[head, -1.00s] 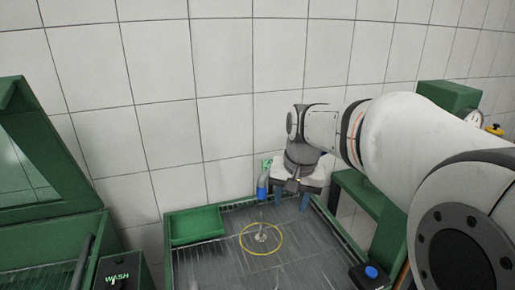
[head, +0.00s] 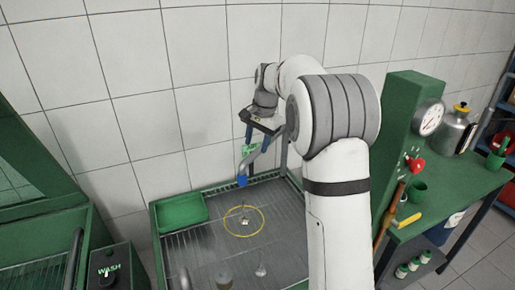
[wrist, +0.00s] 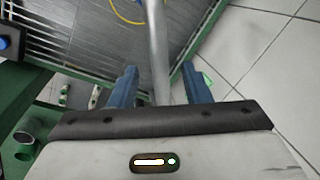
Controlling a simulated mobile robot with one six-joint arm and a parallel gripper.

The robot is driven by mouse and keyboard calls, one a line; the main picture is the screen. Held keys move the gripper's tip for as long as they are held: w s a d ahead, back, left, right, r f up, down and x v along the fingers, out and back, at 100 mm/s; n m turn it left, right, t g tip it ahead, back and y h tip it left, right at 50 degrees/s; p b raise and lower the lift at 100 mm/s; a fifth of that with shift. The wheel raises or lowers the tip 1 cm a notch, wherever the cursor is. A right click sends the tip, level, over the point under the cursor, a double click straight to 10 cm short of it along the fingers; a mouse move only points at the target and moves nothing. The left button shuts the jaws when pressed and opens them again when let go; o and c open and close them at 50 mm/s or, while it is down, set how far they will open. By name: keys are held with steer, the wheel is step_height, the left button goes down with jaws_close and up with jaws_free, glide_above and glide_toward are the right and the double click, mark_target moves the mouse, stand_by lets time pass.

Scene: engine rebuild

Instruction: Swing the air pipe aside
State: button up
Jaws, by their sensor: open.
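The air pipe (head: 256,157) is a grey bent tube with a blue end (head: 242,181), over the back of the grey wash tray. In the wrist view the pipe (wrist: 157,45) runs between the two blue fingers of my gripper (wrist: 160,69). The fingers are open, with a visible gap on each side of the pipe. In the head view my gripper (head: 257,128) is at the upper part of the pipe, partly hidden by my own arm. The pipe's mount is hidden.
The wash tray (head: 184,247) has a yellow ring (head: 228,232) and a green bin (head: 180,211). A green bench (head: 455,190) with a gauge (head: 430,117) and a metal can (head: 455,132) stands right. A wash control box (head: 115,265) is front left.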

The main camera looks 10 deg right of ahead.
mark_target(255, 152)
steer(key=shift+w+a+f, duration=0.15)
steer(key=shift+f, duration=0.75)
steer(key=shift+w+a+f, duration=0.1)
steer(key=shift+f, duration=0.8)
jaws_close()
